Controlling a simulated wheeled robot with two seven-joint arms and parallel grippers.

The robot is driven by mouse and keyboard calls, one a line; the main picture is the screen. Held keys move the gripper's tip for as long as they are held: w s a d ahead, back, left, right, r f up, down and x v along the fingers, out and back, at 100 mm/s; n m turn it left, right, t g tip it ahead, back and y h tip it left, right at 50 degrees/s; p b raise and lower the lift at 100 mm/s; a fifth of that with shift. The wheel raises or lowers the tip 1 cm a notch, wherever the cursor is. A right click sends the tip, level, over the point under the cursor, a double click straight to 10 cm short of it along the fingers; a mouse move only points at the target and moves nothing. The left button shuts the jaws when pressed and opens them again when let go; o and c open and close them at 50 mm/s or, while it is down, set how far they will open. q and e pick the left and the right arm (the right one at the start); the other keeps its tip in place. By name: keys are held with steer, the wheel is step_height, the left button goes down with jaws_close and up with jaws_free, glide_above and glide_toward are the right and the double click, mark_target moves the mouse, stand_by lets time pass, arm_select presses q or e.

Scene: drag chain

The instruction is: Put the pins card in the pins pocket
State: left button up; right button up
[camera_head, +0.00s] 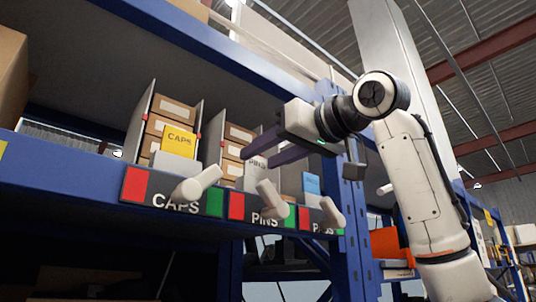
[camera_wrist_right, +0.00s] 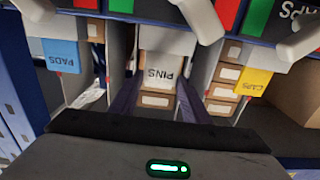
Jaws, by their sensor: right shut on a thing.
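The pins card (camera_head: 257,163) is a pale card with "PINS" in dark letters, upside down in the right wrist view (camera_wrist_right: 160,73). My right gripper (camera_head: 249,156) reaches in from the right and is shut on the card, with one finger at each side of it in the wrist view (camera_wrist_right: 160,98). The white pins pocket (camera_wrist_right: 168,41) is at the front of the middle bay, above the PINS label (camera_head: 264,217). The card's lower edge meets the pocket's rim; how far it sits inside I cannot tell. My left gripper is not in view.
A yellow CAPS card (camera_head: 179,141) stands in the bay to the left, and a blue PADS card (camera_head: 312,184) to the right. Brown boxes (camera_head: 239,133) fill the bays behind. Thin dividers flank the middle bay. Pale levers (camera_head: 272,199) stick out in front. A blue post (camera_head: 352,225) stands at right.

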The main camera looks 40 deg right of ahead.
steer(key=shift+a, duration=0.1)
steer(key=shift+f, duration=0.25)
steer(key=o, duration=0.9)
steer(key=shift+r, duration=0.1)
steer(key=shift+o, duration=0.6)
steer(key=shift+r, duration=0.1)
steer(key=shift+s+r, duration=0.1)
steer(key=shift+r, duration=0.05)
steer(key=s+d+b, duration=0.1)
steer(key=s+b, duration=0.1)
steer(key=s, duration=1)
steer(key=shift+b, duration=0.35)
